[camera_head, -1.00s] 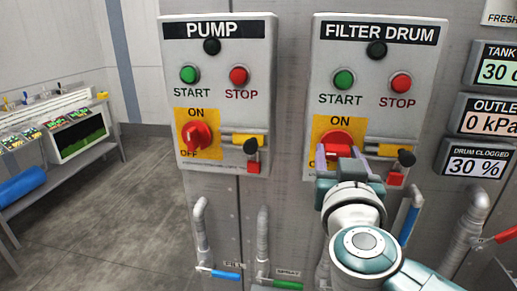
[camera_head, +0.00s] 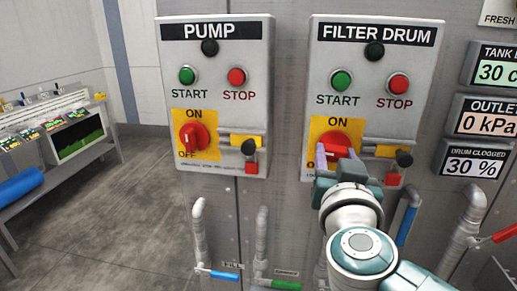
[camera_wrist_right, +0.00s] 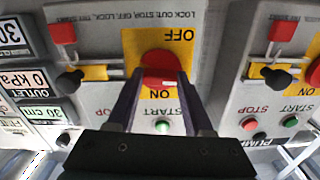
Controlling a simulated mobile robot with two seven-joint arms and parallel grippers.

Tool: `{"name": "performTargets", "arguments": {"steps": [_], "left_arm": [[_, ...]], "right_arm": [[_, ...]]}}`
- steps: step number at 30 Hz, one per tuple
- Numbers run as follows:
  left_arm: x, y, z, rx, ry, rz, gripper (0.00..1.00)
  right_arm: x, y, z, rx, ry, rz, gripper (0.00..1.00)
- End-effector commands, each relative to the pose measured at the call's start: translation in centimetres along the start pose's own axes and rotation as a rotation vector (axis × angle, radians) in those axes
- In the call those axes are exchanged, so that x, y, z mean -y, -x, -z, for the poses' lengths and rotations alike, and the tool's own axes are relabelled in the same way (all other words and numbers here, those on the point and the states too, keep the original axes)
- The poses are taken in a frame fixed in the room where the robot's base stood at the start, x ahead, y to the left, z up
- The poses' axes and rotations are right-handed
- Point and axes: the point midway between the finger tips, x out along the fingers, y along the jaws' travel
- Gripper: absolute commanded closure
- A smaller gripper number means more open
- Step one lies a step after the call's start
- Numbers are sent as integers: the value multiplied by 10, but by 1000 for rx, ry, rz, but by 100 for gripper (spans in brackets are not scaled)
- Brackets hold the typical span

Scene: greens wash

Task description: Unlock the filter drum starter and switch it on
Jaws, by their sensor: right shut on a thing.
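The filter drum starter box (camera_head: 318,95) has a red rotary switch (camera_head: 336,141) on a yellow ON/OFF plate. My right gripper (camera_head: 337,160) is at this switch from the front. In the right wrist view, where the panel appears upside down, its fingers (camera_wrist_right: 160,80) are shut on the red switch (camera_wrist_right: 160,64). A white mark on the handle shows near ON. Right of the switch are a yellow lock bar (camera_head: 381,151), a black knob (camera_head: 404,159) and a red tag (camera_head: 393,179). The knob sits farther right than the pump's knob. My left gripper is not in view.
The pump starter box (camera_head: 215,100) stands left, its red switch (camera_head: 192,136) near OFF. Pipes with a blue lever (camera_head: 224,275) and a green lever (camera_head: 284,285) are below. Display panels (camera_head: 487,115) are at the right. A bench (camera_head: 85,150) stands far left.

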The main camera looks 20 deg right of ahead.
Motion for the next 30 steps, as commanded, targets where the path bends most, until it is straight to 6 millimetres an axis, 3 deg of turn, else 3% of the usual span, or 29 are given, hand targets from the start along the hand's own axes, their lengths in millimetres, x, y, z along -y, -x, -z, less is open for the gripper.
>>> {"name": "performTargets", "arguments": {"steps": [30], "left_arm": [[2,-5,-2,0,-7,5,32]], "right_arm": [[0,0,-1,1,-931,-1,100]]}}
